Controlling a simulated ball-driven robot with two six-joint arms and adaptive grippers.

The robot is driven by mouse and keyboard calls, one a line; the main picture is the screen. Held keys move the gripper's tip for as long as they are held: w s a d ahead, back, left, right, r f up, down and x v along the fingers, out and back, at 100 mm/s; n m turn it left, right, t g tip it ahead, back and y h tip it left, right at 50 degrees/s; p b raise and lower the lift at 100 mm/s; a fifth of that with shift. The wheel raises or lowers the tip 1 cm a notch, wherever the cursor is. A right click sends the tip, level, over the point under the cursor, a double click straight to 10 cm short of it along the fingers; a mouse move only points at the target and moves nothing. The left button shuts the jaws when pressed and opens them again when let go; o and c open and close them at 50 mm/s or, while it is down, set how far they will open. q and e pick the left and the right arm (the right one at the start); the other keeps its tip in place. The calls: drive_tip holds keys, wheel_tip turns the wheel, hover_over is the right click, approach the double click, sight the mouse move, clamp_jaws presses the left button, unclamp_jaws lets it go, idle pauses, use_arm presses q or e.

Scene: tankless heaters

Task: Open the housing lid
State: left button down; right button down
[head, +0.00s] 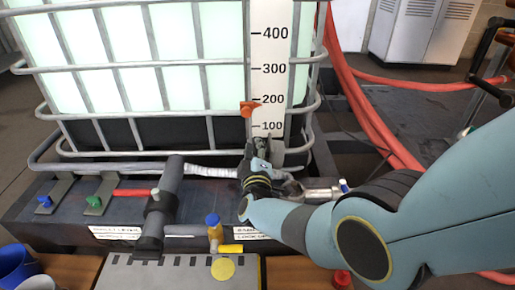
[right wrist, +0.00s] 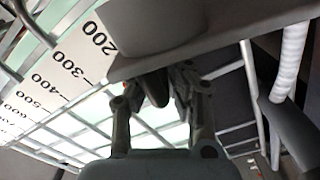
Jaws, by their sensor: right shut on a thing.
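My right gripper (head: 260,162) reaches in from the right to the foot of the white level scale (head: 270,70) on the tank. It is shut on a small dark part (right wrist: 155,88), seen between the fingers in the right wrist view. That part sits under a grey slab-like piece (right wrist: 225,38) with a rounded grey form above it. I cannot tell for sure which piece is the housing lid. A flat grey box top (head: 170,277) lies at the front, apart from the gripper. My left gripper is not in view.
The caged white tank (head: 160,55) stands behind the gripper. Pipes with a blue-handled valve (head: 213,228) and a red-handled lever (head: 132,192) lie to the left. Red hoses (head: 370,115) run at the right. Blue cups (head: 14,262) stand at the lower left.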

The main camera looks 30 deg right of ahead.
drive_tip(key=shift+s+a+f, duration=0.1)
drive_tip(key=shift+f, duration=0.1)
drive_tip(key=c, duration=1.3)
unclamp_jaws()
drive_tip(key=shift+r, duration=0.1)
drive_tip(key=v, duration=0.7)
drive_tip(key=shift+s, duration=0.2)
drive_tip(key=shift+s, duration=0.1)
